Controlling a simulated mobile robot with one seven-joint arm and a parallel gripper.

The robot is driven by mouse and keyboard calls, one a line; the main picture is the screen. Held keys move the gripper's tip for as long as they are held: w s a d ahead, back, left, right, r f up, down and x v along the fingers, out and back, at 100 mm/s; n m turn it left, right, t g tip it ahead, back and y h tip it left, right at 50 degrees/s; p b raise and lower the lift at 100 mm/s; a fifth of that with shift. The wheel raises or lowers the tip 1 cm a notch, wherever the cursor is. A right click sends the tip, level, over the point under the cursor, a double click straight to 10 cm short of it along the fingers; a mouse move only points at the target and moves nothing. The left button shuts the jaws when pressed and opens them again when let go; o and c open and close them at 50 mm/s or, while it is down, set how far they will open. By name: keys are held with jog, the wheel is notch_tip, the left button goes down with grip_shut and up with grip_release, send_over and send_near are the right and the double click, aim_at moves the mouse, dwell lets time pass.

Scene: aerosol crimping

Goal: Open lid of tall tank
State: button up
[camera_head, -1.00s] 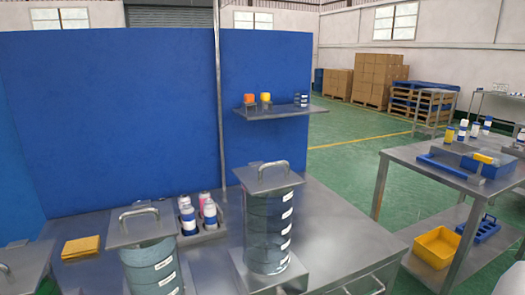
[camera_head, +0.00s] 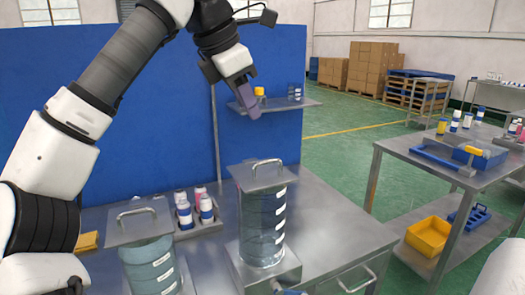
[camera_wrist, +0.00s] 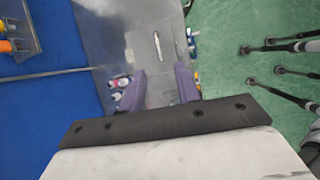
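The tall tank (camera_head: 262,228) is a clear cylinder with white labels, standing on a metal base on the steel bench. Its square metal lid (camera_head: 243,180) lies flat on top, with an arched handle (camera_head: 268,163) upright on it. My gripper (camera_head: 249,102) is above and slightly left of the lid, apart from it, with purple fingers pointing down. In the wrist view my gripper's two fingers (camera_wrist: 160,86) are spread with nothing between them. A metal plate with a handle (camera_wrist: 157,46) shows beyond the fingertips there.
A shorter tank (camera_head: 152,262) with its own handled lid stands to the left. Bottles in a rack (camera_head: 190,228) stand between the tanks, near the blue wall. A metal shelf (camera_head: 275,107) with small items juts out behind my gripper. A side table (camera_head: 400,148) stands at right.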

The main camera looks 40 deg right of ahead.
jog(key=p, duration=0.1)
send_near(263, 164)
jog(key=shift+y, duration=0.4)
jog(key=x, duration=0.2)
jog(key=d+x, duration=0.1)
jog(key=x, duration=0.4)
jog(key=shift+d, duration=0.4)
grip_shut()
